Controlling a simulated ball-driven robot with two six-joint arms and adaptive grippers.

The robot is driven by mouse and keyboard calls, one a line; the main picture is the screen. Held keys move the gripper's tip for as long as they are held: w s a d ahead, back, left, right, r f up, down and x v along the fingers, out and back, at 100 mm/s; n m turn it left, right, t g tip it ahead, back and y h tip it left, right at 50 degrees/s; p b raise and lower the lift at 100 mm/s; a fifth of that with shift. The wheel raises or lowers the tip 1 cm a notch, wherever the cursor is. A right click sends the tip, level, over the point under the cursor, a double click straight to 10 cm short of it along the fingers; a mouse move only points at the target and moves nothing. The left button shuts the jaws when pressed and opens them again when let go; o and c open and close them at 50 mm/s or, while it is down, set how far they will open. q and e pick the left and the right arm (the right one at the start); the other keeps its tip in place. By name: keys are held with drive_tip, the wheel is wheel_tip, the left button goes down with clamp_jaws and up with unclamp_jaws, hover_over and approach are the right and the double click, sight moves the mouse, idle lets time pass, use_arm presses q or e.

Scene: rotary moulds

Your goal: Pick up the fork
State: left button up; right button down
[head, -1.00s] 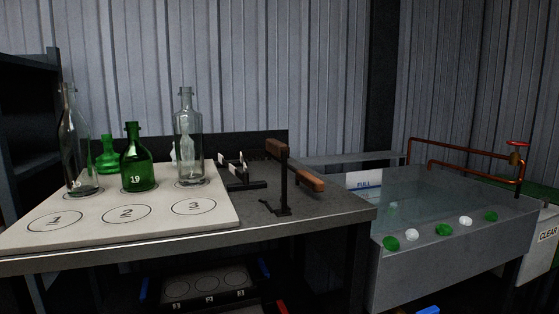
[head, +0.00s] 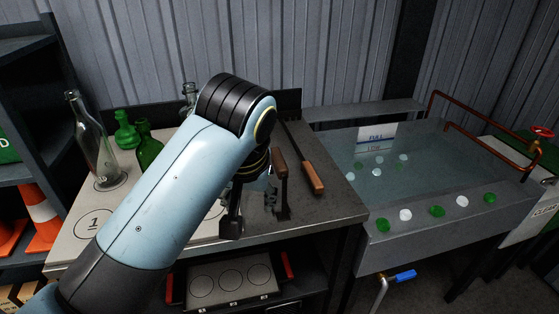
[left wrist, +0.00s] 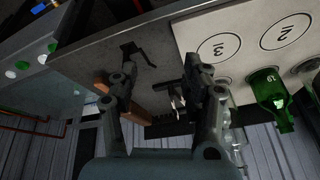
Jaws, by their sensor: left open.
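Two wooden handles with dark metal parts are on the grey bench, the nearer one (head: 281,163) just right of my left gripper and the other (head: 313,178) on a thin dark rod. I cannot tell which belongs to the fork; no prongs show clearly. My left gripper (head: 251,208) is open and points down over the bench, left of the handles. In the left wrist view, my left gripper (left wrist: 158,82) has its fingers apart; wood (left wrist: 140,102) shows behind and between them. It does not visibly grip anything. My right gripper is out of view.
Clear (head: 101,152) and green bottles (head: 149,150) stand on a pale numbered board (head: 72,238) at the left, partly behind my arm.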

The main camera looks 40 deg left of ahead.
sight(281, 162)
use_arm(q)
drive_tip(key=w+d+r+n+y, duration=0.15)
drive_tip(key=w+r+n, duration=0.25)
drive_tip(key=w+r, duration=0.4)
drive_tip(key=shift+n+h, duration=0.3)
drive_tip(key=shift+h, duration=0.05)
drive_tip(key=p+x, duration=0.1)
drive_tip(key=x, duration=0.4)
drive_tip(key=shift+w+a, duration=0.1)
drive_tip(key=x, duration=0.3)
drive_tip(key=p+x, duration=0.1)
drive_tip(key=x, duration=0.1)
drive_tip(key=shift+w+a, duration=0.25)
drive_tip(key=shift+w, duration=0.1)
drive_tip(key=shift+d, duration=0.1)
clamp_jaws()
